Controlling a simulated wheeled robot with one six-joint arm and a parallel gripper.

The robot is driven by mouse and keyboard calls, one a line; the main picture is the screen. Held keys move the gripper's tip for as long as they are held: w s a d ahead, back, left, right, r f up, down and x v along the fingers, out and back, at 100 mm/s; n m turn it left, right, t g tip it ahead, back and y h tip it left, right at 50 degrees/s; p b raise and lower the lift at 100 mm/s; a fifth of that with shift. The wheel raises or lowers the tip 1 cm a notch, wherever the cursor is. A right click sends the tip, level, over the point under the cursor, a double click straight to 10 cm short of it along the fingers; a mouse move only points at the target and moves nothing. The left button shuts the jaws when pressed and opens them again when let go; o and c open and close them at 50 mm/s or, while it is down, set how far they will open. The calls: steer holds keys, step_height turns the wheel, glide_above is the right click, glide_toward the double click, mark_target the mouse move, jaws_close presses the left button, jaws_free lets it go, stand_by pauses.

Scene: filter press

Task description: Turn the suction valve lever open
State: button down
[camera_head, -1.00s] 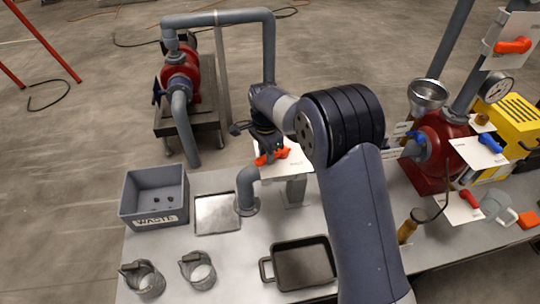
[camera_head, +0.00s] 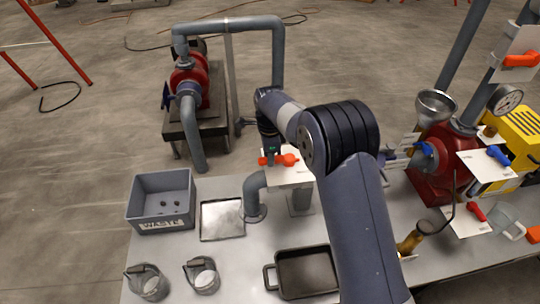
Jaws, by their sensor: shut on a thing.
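An orange-red lever (camera_head: 288,160) lies across a white plate (camera_head: 290,178) on a pipe fitting at the table's back edge. My gripper (camera_head: 269,158) reaches down from above and is shut on this lever near its left part. The fingertips are small and partly hidden by the wrist. The plate's lettering is too small to read, so I cannot confirm its name. A blue lever (camera_head: 498,156) sits on another white plate at the right, and a red lever (camera_head: 477,211) sits on a plate below it.
A grey waste bin (camera_head: 160,222), a flat metal tray (camera_head: 222,220), a black pan (camera_head: 306,270) and two mesh cups stand on the table. A red pump (camera_head: 432,170), a funnel (camera_head: 436,106) and a yellow machine (camera_head: 515,135) crowd the right side.

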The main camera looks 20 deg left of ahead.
steer(key=shift+r, duration=0.1)
steer(key=c, duration=1.2)
jaws_free()
step_height(320, 180, up, 11)
steer(key=b, duration=0.1)
steer(key=shift+f, duration=0.3)
step_height(320, 180, down, 11)
steer(key=shift+r+p, duration=0.15)
steer(key=shift+p, duration=0.35)
steer(key=shift+r, duration=0.15)
